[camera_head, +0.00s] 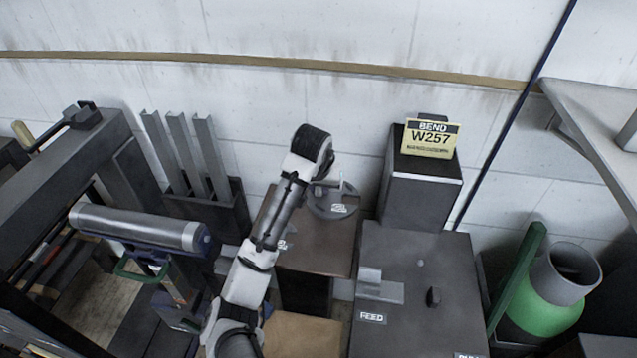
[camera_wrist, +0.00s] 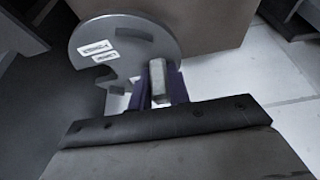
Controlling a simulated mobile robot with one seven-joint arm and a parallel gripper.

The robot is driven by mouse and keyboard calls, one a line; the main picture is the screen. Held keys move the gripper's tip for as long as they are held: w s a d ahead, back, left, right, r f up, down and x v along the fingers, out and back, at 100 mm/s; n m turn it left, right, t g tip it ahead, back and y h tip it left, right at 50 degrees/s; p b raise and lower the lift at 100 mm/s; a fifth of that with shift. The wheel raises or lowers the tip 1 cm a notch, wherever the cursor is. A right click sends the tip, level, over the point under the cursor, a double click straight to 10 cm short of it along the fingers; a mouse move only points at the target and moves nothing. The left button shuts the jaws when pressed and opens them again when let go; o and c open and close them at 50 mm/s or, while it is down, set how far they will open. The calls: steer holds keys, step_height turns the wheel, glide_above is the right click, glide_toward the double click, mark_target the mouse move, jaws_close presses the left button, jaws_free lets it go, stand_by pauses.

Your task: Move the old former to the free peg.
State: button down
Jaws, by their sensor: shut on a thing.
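The former, a grey round plate with a notch and white labels (camera_wrist: 125,38), fills the upper left of the wrist view. My gripper (camera_wrist: 158,88) is shut on it at a light, post-like part beside the notch, between purple fingers. In the head view the former (camera_head: 322,208) shows just right of my wrist, over the back of a brown-topped cabinet (camera_head: 325,258). I cannot tell how high it is above that top. A white label (camera_head: 286,243) on the cabinet is partly hidden by my arm. I cannot make out a free peg.
Right of the cabinet stands a grey machine (camera_head: 420,325) marked FEED, with a box and yellow BEND W257 sign (camera_head: 431,138) behind. Upright channels (camera_head: 190,155) stand in a bin at left. A large roller (camera_head: 135,226) is at far left, a green-and-grey cylinder (camera_head: 550,300) at right.

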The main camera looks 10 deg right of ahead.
mark_target(318, 204)
steer(key=shift+f+b, duration=2)
steer(key=shift+f, duration=0.1)
steer(key=shift+f+b, duration=0.5)
steer(key=shift+f, duration=0.6)
steer(key=shift+f, duration=0.25)
steer(key=c, duration=1.3)
jaws_free()
steer(key=shift+o, duration=0.3)
steer(key=shift+s+f, duration=0.1)
steer(key=shift+f, duration=0.05)
steer(key=p+v, duration=0.2)
steer(key=v, duration=1.1)
steer(key=shift+s+a+r, duration=0.1)
steer(key=shift+s+r, duration=0.15)
steer(key=shift+r, duration=0.2)
